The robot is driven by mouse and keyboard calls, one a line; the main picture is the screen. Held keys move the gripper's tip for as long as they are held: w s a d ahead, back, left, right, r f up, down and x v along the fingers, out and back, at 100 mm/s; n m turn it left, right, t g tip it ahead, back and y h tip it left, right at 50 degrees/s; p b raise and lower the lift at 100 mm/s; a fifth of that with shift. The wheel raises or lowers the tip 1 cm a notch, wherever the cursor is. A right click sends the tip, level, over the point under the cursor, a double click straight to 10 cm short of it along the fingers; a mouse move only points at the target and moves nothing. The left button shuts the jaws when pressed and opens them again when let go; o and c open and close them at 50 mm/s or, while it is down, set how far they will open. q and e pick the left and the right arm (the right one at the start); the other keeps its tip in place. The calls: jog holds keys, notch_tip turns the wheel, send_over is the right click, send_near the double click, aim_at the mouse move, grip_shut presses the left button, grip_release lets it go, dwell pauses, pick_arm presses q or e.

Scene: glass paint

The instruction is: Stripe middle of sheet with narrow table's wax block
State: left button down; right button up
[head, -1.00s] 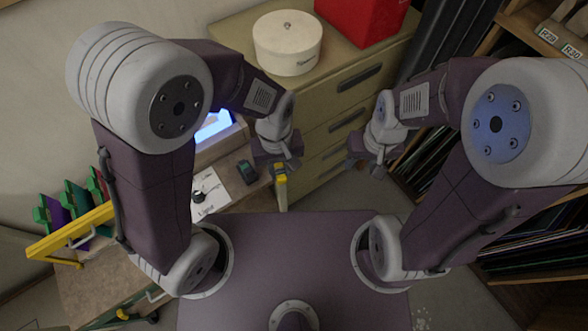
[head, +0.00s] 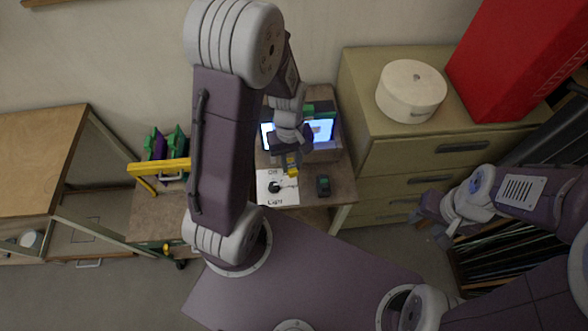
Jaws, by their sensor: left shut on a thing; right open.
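My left gripper (head: 290,152) is shut on a small yellow block (head: 292,168). I take this for the wax block. It is held above a small wooden table (head: 342,180), near a white panel with a dark knob (head: 277,188) marked "Light". Behind the gripper a bright bluish-white lit surface (head: 322,130) shows, partly hidden by my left arm. I cannot make out a sheet on it. My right gripper (head: 436,230) is open and empty at the right, in front of the drawers, far from the lit surface.
A dark green small object (head: 323,186) lies right of the knob panel. A drawer cabinet (head: 360,70) carries a white round box (head: 410,92) and a red box (head: 510,60). At left are a yellow bar (head: 150,168), green-clipped racked pieces (head: 178,138) and a wooden table (head: 40,150).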

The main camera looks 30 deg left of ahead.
pick_arm(q)
jog(key=shift+w+a, duration=0.4)
jog(key=shift+w, duration=0.1)
jog(key=shift+w+d, duration=0.1)
jog(key=shift+w, duration=0.05)
jog(key=shift+w+a, duration=0.15)
jog(key=shift+a, duration=0.05)
jog(key=w+a+m+t, duration=0.1)
jog(key=w+a+m, duration=0.1)
jog(key=w, duration=0.3)
jog(key=shift+a+f+y, duration=0.15)
jog(key=shift+a+y, duration=0.25)
jog(key=shift+a, duration=0.4)
jog(key=shift+w+a+p, duration=0.35)
jog(key=shift+w+a, duration=0.15)
jog(key=shift+w, duration=0.35)
